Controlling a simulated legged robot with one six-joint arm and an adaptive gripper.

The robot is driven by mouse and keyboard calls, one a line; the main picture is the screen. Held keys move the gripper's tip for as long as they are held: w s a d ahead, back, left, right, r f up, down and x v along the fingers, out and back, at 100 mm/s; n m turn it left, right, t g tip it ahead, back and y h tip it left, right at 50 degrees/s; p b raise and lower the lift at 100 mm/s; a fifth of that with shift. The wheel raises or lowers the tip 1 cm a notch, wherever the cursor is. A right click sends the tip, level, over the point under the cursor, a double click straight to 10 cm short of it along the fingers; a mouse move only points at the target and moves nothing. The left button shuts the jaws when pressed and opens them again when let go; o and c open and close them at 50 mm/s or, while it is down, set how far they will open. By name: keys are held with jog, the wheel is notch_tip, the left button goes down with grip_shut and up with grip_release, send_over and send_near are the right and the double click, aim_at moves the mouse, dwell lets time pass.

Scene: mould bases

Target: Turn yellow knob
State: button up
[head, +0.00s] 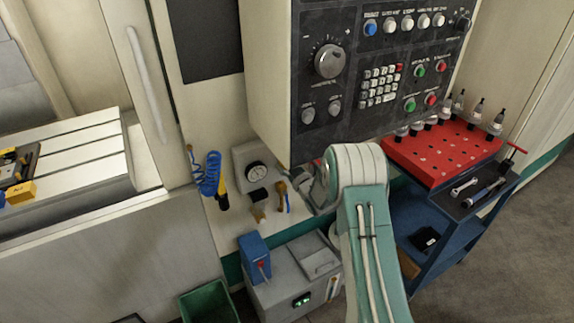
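I make out no clear yellow knob. Two small brass-yellow parts are on the pale machine front below the control panel: one (258,213) under a dark fitting, another (282,190) with a blue piece beside it. Which of them is a knob is too small to tell. A round pressure gauge (256,172) sits just above them. My teal and white arm comes up from the bottom and bends over just right of these parts. Grey metal at my arm's far end (316,196) is partly hidden behind the arm. My fingertips cannot be made out.
The dark control panel (385,75) overhangs from above. A coiled blue hose (210,172) hangs at left. A grey box (290,278) with a blue unit (255,256) and a green bin (208,303) stand below. A blue cart (440,235) with a red tray (435,155) is at right.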

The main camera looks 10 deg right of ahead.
jog(key=shift+o, duration=1.2)
jog(key=shift+a, duration=0.1)
jog(key=v, duration=1.2)
